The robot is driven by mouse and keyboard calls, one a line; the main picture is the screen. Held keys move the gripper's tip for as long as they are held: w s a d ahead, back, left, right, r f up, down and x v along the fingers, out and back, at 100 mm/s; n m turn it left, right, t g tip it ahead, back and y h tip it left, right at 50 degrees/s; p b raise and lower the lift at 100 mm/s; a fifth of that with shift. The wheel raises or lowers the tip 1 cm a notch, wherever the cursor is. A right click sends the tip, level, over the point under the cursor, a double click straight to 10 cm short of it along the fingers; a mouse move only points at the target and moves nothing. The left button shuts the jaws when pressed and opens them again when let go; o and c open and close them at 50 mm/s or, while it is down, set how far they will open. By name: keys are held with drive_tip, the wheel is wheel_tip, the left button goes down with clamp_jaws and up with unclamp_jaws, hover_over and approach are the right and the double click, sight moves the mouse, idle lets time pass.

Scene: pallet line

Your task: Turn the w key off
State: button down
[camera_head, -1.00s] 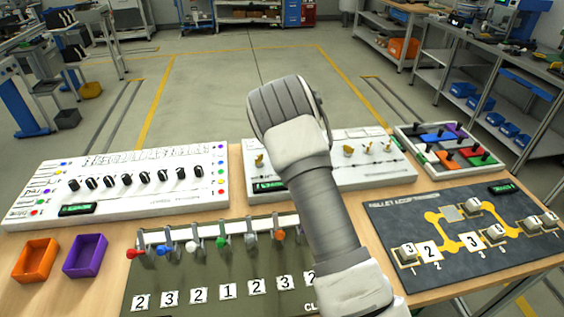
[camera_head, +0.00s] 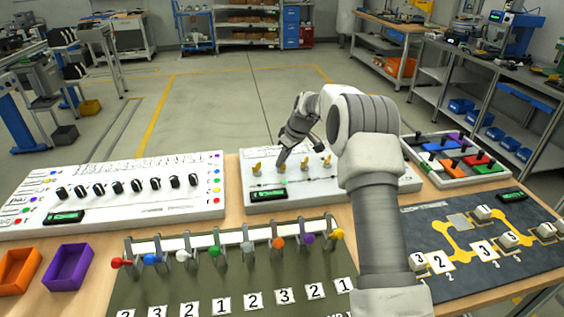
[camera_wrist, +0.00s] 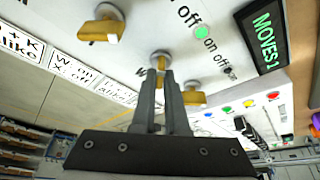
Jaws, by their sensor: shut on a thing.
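A white key panel (camera_head: 345,187) stands at the back middle of the table with a row of yellow keys. My gripper (camera_head: 281,158) reaches down to the second key from the left, and its narrow fingers (camera_wrist: 168,92) are shut on that yellow key (camera_wrist: 160,58). The fingers hide much of it. A neighbouring key (camera_wrist: 193,95) is on one side and another key (camera_wrist: 102,28) on the other, both free. Small "off" labels show beside the keys. The panel's display (camera_wrist: 261,33) reads MOVES 1.
A white panel of black knobs (camera_head: 120,195) is at left. A green board with coloured levers (camera_head: 225,290) lies in front. A dark board with numbered blocks (camera_head: 480,235) and a tray of coloured pieces (camera_head: 455,160) are at right. Orange and purple bins are at front left.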

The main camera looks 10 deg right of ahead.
drive_tip(key=shift+n, duration=0.4)
drive_tip(key=c, duration=0.9)
unclamp_jaws()
drive_tip(key=shift+c, duration=0.2)
drive_tip(key=p+v, duration=0.1)
drive_tip(key=v, duration=1.6)
drive_tip(key=shift+d+r, duration=0.15)
drive_tip(key=shift+d, duration=0.15)
drive_tip(key=shift+w, duration=0.1)
